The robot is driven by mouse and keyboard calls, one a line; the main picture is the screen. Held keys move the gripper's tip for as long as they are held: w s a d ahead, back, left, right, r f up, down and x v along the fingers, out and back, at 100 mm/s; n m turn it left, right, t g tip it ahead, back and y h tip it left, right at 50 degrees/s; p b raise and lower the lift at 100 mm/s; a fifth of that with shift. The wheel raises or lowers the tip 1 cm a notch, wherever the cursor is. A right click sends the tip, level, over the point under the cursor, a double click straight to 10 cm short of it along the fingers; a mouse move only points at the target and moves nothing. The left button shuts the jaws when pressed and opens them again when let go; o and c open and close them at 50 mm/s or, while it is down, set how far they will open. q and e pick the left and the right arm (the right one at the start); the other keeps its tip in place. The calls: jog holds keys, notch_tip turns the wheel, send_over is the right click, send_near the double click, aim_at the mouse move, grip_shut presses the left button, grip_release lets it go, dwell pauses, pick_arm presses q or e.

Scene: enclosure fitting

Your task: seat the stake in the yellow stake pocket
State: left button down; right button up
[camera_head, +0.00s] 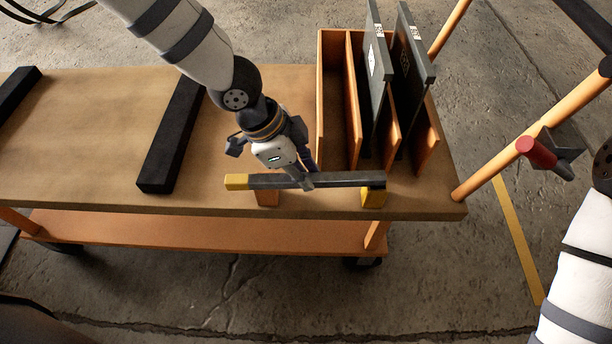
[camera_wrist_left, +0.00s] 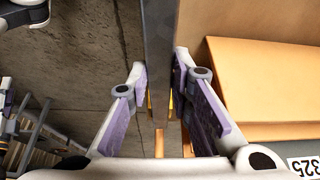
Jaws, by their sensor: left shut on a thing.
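The stake (camera_head: 340,180) is a long dark bar with a yellow left end (camera_head: 237,182). It lies level, left to right, along the cart's front edge. My left gripper (camera_head: 303,182) is shut on it near its middle. In the left wrist view the stake (camera_wrist_left: 158,45) runs between the two purple-padded fingers (camera_wrist_left: 160,90). The yellow stake pocket (camera_head: 374,199) is on the front edge, at the stake's right end. That end overlaps the pocket in the head view; I cannot tell whether it is inside or only above it. My right gripper is out of view.
An orange rack (camera_head: 334,110) with upright dark panels (camera_head: 407,90) stands behind the stake's right half. An orange block (camera_head: 267,198) is under the stake's left half. A black bar (camera_head: 172,135) lies on the deck (camera_head: 100,130). Orange posts and a red handle (camera_head: 537,152) are at right.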

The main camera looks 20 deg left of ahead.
aim_at(315, 176)
pick_arm(q)
notch_tip(315, 176, up, 4)
jog(key=shift+w+f, duration=0.1)
jog(key=shift+f, duration=0.1)
jog(key=s+d+r+p, duration=0.3)
jog(key=s+d+r, duration=0.5)
jog(key=s, duration=0.3)
jog(key=shift+s+r, duration=0.3)
jog(key=shift+r, duration=0.4)
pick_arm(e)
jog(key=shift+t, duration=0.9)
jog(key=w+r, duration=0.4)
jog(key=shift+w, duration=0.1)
pick_arm(q)
jog(key=shift+d, duration=0.1)
